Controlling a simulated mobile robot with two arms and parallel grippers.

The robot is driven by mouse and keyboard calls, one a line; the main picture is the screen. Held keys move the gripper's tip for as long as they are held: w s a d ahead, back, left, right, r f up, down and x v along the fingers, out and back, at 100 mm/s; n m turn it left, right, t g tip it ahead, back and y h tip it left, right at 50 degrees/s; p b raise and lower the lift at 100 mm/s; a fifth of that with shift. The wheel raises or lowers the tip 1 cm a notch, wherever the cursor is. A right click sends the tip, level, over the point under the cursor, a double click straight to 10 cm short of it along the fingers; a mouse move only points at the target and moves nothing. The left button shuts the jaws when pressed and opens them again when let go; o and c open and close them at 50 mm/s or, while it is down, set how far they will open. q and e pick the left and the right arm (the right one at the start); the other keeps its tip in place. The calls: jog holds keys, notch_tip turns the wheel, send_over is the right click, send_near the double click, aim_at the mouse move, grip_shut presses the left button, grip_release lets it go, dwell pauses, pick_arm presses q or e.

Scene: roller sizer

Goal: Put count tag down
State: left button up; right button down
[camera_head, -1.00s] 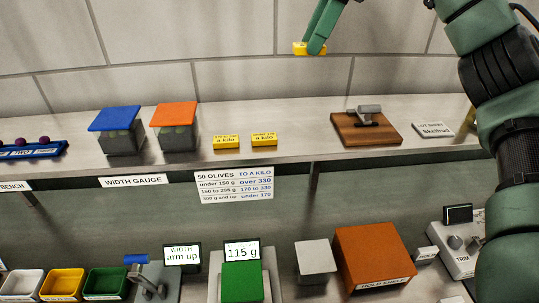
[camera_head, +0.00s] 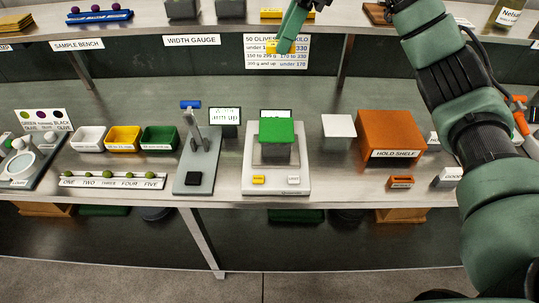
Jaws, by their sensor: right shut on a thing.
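My right gripper (camera_head: 281,46) comes in from the top right and hangs in front of the wall chart. It is shut on a small yellow count tag (camera_head: 291,47), partly hidden by the green fingers. The tag is in the air, over the chart in the picture. Another yellow tag (camera_head: 272,13) lies on the upper shelf behind the arm, partly hidden. My left gripper is not in view.
On the lower bench stand a scale (camera_head: 303,160) with a green-lidded box (camera_head: 276,133), a width gauge (camera_head: 191,183), white, yellow and green trays (camera_head: 123,150) and an orange hold shelf (camera_head: 392,129). A white-topped block (camera_head: 338,124) stands between scale and hold shelf.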

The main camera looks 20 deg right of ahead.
jog(key=p, duration=0.1)
send_over(275, 128)
jog(key=d, duration=0.1)
notch_tip(275, 128, down, 7)
jog(key=f, duration=0.3)
jog(key=f+p, duration=0.1)
jog(key=f, duration=0.2)
jog(key=f+p, duration=0.1)
jog(key=f, duration=0.2)
jog(key=shift+s+d, duration=0.15)
jog(key=shift+s, duration=0.15)
jog(key=shift+f, duration=0.65)
notch_tip(275, 128, down, 4)
jog(key=shift+r+p, duration=0.15)
jog(key=shift+p, duration=0.45)
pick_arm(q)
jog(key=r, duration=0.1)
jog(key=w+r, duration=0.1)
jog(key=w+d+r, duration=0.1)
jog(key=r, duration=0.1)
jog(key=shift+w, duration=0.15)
pick_arm(e)
jog(key=shift+f+b, duration=0.25)
jog(key=shift+b, duration=0.05)
jog(key=c, duration=1.1)
grip_release()
jog(key=shift+r, duration=0.1)
jog(key=shift+c, duration=0.2)
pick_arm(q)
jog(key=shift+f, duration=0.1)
